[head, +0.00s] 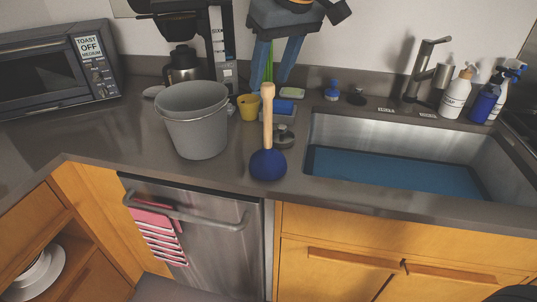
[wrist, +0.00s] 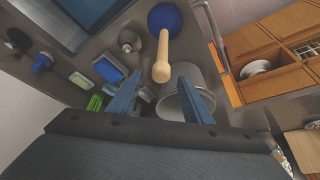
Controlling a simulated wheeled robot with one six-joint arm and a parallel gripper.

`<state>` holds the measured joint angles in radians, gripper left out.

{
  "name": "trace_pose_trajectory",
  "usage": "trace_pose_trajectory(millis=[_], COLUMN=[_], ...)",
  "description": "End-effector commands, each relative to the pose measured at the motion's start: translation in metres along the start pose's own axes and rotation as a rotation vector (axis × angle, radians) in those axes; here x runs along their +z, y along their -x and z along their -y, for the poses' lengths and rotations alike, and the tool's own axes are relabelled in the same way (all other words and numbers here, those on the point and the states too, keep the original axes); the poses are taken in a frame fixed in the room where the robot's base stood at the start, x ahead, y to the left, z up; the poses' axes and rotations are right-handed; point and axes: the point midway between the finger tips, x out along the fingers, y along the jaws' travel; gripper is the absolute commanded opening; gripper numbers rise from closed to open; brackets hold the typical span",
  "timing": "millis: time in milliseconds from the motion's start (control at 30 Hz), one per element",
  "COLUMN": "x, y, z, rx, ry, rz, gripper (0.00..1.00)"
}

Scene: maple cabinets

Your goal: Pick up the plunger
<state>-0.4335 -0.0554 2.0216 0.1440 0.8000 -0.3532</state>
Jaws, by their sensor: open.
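The plunger stands upright on the grey counter (head: 225,165), its blue rubber cup (head: 268,165) down and its light wooden handle (head: 267,118) pointing up. My gripper (head: 271,83) is open and empty, with blue fingers pointing down near the top of the handle. In the wrist view the handle end (wrist: 162,70) shows between the two fingertips of my gripper (wrist: 162,77), with the blue cup (wrist: 164,17) beyond. I cannot tell whether the handle top is between the fingers or just past them. No finger visibly presses on it.
A grey bucket (head: 195,125) stands close left of the plunger. A yellow cup (head: 249,107), a metal lidded item (head: 284,136) and a sponge dish (head: 292,93) are close by. The sink (head: 400,170) is at right, with soap bottles behind. A coffee maker (head: 220,45) stands behind.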

Motion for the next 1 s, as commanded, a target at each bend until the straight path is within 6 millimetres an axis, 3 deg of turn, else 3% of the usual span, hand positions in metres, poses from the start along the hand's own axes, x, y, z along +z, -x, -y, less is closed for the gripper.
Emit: trace_pose_trajectory(millis=[233, 500, 533, 800, 1000], x=[0.004, 0.004, 0.004, 0.004, 0.004], y=[-0.031, -0.035, -0.035, -0.035, -0.035], z=[0.001, 0.000, 0.000, 0.000, 0.000], rx=[0.000, 0.002, 0.002, 0.002, 0.002], ry=[-0.002, -0.004, -0.005, -0.004, -0.004], rz=[0.003, 0.001, 0.001, 0.001, -0.001], gripper=[0.45, 0.45, 0.44, 0.00, 0.00])
